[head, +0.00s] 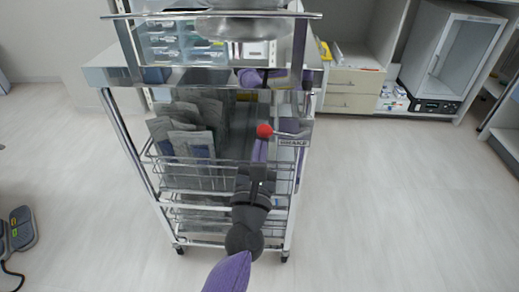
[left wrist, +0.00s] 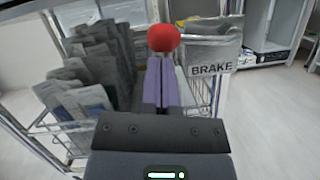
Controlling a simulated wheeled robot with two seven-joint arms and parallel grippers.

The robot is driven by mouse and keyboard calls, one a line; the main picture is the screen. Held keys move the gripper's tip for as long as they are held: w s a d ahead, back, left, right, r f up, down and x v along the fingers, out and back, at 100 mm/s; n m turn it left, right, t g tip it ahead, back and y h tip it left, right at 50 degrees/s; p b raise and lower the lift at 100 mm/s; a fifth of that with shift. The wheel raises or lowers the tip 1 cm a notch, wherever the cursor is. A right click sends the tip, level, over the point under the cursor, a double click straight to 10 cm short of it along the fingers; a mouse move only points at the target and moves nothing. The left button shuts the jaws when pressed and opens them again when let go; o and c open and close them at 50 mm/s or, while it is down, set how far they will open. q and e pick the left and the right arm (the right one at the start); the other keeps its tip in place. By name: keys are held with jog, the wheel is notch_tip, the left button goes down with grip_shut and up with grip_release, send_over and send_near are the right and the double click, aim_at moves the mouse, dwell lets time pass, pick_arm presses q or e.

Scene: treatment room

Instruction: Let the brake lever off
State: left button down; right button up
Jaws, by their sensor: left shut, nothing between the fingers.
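The brake lever's red ball knob (head: 264,131) is on the right side of the metal cart, at the end of a thin rod that runs right to the BRAKE plate (head: 292,142). In the left wrist view the red knob (left wrist: 163,38) sits just beyond my fingertips, and the BRAKE plate (left wrist: 211,68) is to its right. My left gripper (head: 260,146) is shut and empty, with its purple fingers (left wrist: 161,84) pointing at the knob. I cannot tell whether the tips touch it. My right gripper is not in view.
The cart (head: 115,76) stands on casters with wire baskets. Grey pouches (head: 185,135) fill the basket left of my gripper. Steel basins sit on top. Drawers (head: 353,88) and a glass-door cabinet (head: 450,55) stand behind on the right. The floor right of the cart is clear.

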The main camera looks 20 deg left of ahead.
pick_arm(q)
jog(key=shift+r, duration=0.15)
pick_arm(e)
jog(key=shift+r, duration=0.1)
